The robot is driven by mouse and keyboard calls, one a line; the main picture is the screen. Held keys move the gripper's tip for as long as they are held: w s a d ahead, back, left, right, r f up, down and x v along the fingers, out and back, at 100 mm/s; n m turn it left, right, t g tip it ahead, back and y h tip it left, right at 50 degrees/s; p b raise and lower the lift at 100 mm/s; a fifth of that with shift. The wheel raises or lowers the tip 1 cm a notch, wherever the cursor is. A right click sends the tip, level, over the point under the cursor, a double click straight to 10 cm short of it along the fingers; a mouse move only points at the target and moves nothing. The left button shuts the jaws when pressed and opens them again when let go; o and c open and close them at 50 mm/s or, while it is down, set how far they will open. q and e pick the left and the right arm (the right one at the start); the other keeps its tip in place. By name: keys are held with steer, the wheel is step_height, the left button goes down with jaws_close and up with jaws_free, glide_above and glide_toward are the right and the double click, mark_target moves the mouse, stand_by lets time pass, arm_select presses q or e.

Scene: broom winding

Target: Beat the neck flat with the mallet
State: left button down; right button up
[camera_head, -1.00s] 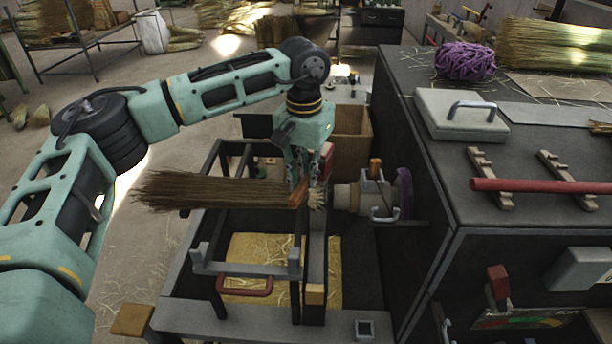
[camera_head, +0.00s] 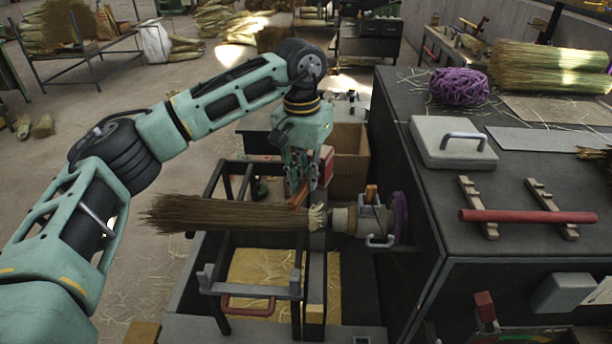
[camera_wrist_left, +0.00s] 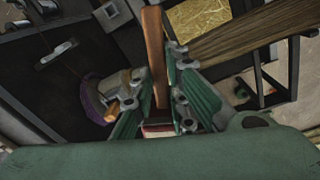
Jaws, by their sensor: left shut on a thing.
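The broom (camera_head: 232,213) lies level across the dark winding frame, its brown bristles to the left and its pale, frayed neck (camera_head: 316,217) at the right, by the winding head (camera_head: 372,217). My left gripper (camera_head: 297,184) is shut on the mallet and points down just above and behind the neck. The mallet's brown wooden part (camera_wrist_left: 153,55) sticks out from between the fingers in the left wrist view. In the head view the mallet appears slightly clear of the neck; much of it is hidden by the fingers. My right gripper is out of view.
The dark bench at the right carries a purple cord ball (camera_head: 459,86), a grey lidded box (camera_head: 453,143) and a red bar (camera_head: 527,216) on two wooden rests. A cardboard box (camera_head: 348,165) stands behind the frame. A straw-strewn tray (camera_head: 262,280) sits below the broom.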

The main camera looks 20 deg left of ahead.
arm_select(q)
steer(key=shift+f+b, duration=0.45)
steer(key=shift+f, duration=0.6)
step_height(320, 180, down, 10)
steer(key=r+b, duration=0.1)
steer(key=b, duration=0.6)
step_height(320, 180, up, 4)
steer(key=p, duration=0.3)
